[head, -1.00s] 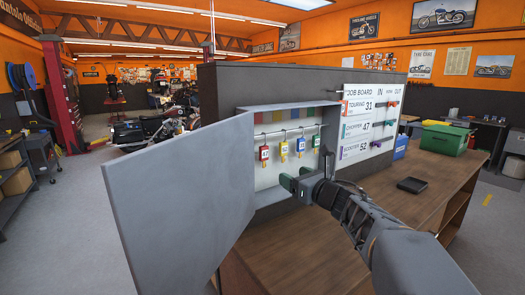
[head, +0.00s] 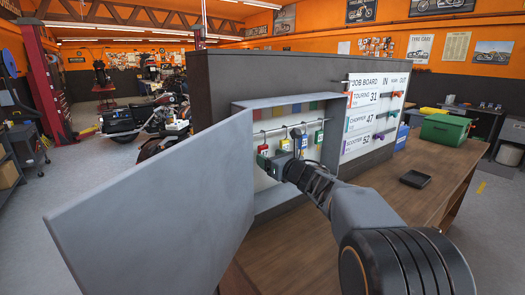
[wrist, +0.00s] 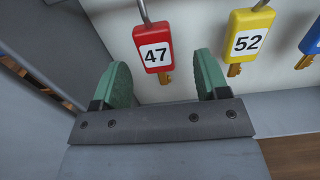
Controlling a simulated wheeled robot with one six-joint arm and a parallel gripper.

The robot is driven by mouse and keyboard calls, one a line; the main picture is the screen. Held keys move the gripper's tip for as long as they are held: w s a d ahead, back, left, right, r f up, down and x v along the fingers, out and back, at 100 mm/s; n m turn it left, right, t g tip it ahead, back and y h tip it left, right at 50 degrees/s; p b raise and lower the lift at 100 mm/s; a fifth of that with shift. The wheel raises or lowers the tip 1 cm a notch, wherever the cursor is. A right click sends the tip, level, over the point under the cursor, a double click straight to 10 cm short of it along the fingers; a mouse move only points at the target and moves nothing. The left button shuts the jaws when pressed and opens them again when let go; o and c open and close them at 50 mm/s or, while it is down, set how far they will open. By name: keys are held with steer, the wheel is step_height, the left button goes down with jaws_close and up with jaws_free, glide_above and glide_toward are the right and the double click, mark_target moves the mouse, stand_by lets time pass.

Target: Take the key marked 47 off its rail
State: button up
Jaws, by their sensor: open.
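The red key tag marked 47 (wrist: 155,40) hangs from a hook in the wrist view, with a brass key below it. In the head view the red tag (head: 262,150) is leftmost on the rail (head: 268,131) inside the open cabinet. My gripper (wrist: 162,75) is open and empty, its green fingers either side of the line below the red tag. The tag's lower end and key show between and just beyond the fingertips; I see no contact. In the head view my gripper (head: 273,162) is just below the tag and partly hides the row.
A yellow tag marked 52 (wrist: 247,36) hangs close right of the right finger, and a blue tag (wrist: 312,36) beyond it. A green tag (head: 319,138) is farther right. The grey cabinet door (head: 150,205) stands open on the left. The wooden bench (head: 400,205) lies below.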

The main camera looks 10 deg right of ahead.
mark_target(265, 154)
steer(key=p+x, duration=0.1)
steer(key=x, duration=0.1)
steer(key=p+x, duration=0.1)
steer(key=x, duration=0.2)
steer(key=shift+a+r+p, duration=0.2)
steer(key=shift+p, duration=0.15)
steer(key=shift+w+a+f, duration=0.1)
steer(key=shift+w, duration=0.2)
steer(key=shift+c, duration=0.5)
steer(key=c, duration=0.9)
steer(key=shift+o, duration=0.2)
